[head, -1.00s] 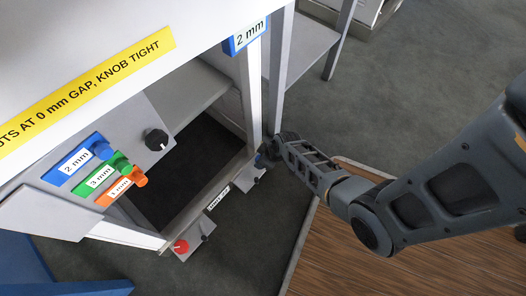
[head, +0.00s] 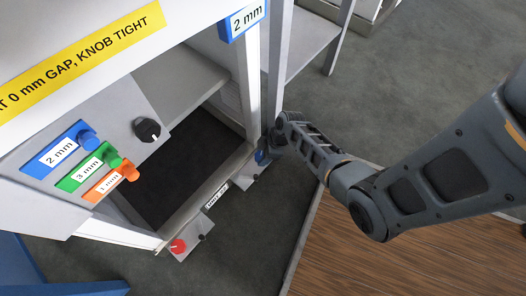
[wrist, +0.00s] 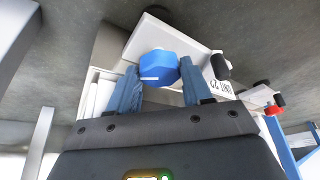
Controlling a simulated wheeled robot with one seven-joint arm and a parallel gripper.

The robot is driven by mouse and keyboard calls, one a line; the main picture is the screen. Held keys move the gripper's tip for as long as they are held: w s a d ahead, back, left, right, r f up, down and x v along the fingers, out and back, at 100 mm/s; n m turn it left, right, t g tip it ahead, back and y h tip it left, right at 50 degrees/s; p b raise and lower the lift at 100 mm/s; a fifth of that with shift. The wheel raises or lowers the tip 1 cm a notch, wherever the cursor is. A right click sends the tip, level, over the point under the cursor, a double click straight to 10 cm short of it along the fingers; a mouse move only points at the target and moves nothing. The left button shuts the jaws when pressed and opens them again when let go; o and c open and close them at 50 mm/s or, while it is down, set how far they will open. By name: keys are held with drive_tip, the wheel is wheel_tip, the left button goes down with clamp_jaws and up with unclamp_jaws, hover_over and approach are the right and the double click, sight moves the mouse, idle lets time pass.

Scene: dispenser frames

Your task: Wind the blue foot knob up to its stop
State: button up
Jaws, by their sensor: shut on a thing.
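The blue foot knob (wrist: 158,68) sits between the two blue-grey fingers of my gripper (wrist: 158,88) in the wrist view. My gripper is shut on it. A pale line shows on the knob's face. In the head view the blue knob (head: 262,157) shows small at the frame's lower right corner, and my gripper (head: 270,148) reaches it from the right. The arm's end partly hides the contact there. A white foot plate (wrist: 150,35) lies behind the knob in the wrist view.
A red knob (head: 177,246) is at the frame's other lower corner. Blue, green and orange labelled tabs (head: 88,140) and a black dial (head: 147,130) are on the panel at left. A blue 2 mm sign (head: 243,18) hangs on the upright. A wooden surface (head: 390,255) lies lower right.

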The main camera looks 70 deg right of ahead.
idle(0.4)
drive_tip(key=o, duration=1)
drive_tip(key=shift+o, duration=0.2)
